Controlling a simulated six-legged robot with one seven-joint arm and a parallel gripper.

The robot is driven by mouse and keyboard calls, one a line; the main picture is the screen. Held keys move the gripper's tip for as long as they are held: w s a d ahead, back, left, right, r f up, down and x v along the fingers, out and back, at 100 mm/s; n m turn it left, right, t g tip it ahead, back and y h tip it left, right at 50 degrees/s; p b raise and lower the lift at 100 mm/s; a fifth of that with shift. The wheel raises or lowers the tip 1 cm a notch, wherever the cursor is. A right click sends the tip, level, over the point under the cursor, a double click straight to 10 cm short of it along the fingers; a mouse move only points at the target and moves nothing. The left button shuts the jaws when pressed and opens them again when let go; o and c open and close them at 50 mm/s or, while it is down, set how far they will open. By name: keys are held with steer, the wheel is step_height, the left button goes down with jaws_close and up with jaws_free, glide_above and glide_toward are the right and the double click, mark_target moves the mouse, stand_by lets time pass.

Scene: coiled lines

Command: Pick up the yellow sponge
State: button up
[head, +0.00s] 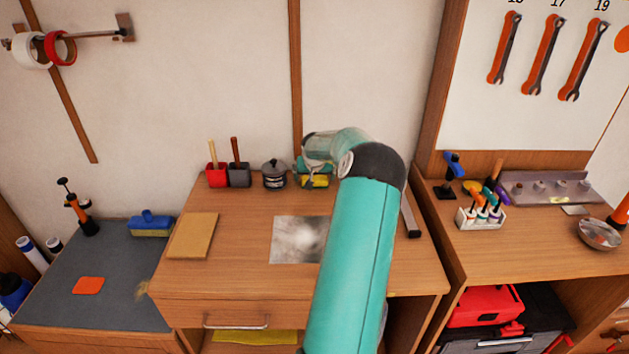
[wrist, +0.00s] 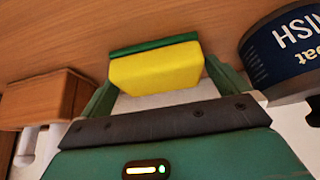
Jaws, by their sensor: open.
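The yellow sponge (wrist: 155,70) has a green layer along one side. In the wrist view it lies between the two teal fingers of my gripper (wrist: 164,86). The fingers are open, one on each side of it; I cannot tell whether either touches it. In the head view the sponge (head: 314,182) shows as a small yellow patch at the back of the wooden desk (head: 250,279). My gripper (head: 314,172) is at it there, and my wrist and arm hide part of the area.
A dark blue labelled can (wrist: 285,50) stands close beside the right finger in the wrist view. A brown block (wrist: 40,98) is at the left.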

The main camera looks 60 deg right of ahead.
steer(key=c, duration=0.9)
steer(key=shift+r, duration=0.15)
steer(key=shift+r, duration=0.25)
step_height(320, 180, up, 2)
steer(key=shift+r, duration=0.15)
steer(key=shift+s+a+r, duration=0.4)
steer(key=shift+a+r, duration=1.25)
steer(key=shift+a, duration=0.65)
steer(key=shift+s+a+r, duration=0.35)
steer(key=shift+a+r, duration=1.3)
steer(key=shift+a, duration=0.7)
steer(key=shift+s+a+r, duration=0.4)
steer(key=shift+a+r, duration=1.25)
steer(key=shift+a, duration=0.65)
